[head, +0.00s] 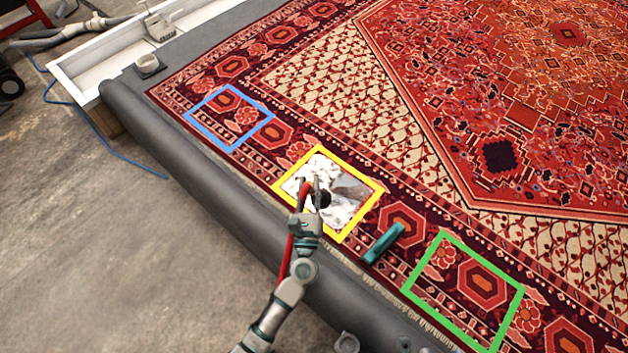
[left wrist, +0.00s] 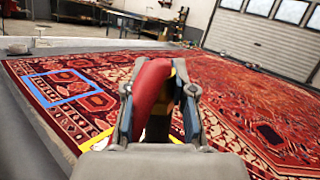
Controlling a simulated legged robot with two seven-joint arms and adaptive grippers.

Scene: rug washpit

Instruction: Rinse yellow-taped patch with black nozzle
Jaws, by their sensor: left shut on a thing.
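The yellow-taped patch (head: 361,217) is a tape square on the rug border, covered with white foam and a grey-brown smear (head: 350,187). My left gripper (head: 311,194) is over its left part, shut on the black nozzle (head: 323,199). The nozzle's dark end shows against the foam; I cannot tell whether it touches. A red hose (head: 288,256) runs back along my left arm. In the left wrist view, the red hose (left wrist: 153,86) rises between the fingers (left wrist: 158,105) and hides the nozzle and most of the patch. My right gripper does not show.
A teal brush (head: 383,243) lies on the rug right of the patch. A blue-taped square (head: 190,119) and a green-taped square (head: 412,294) flank it. A dark padded edge (head: 190,170) borders the rug. A white trough (head: 90,62) stands upper left.

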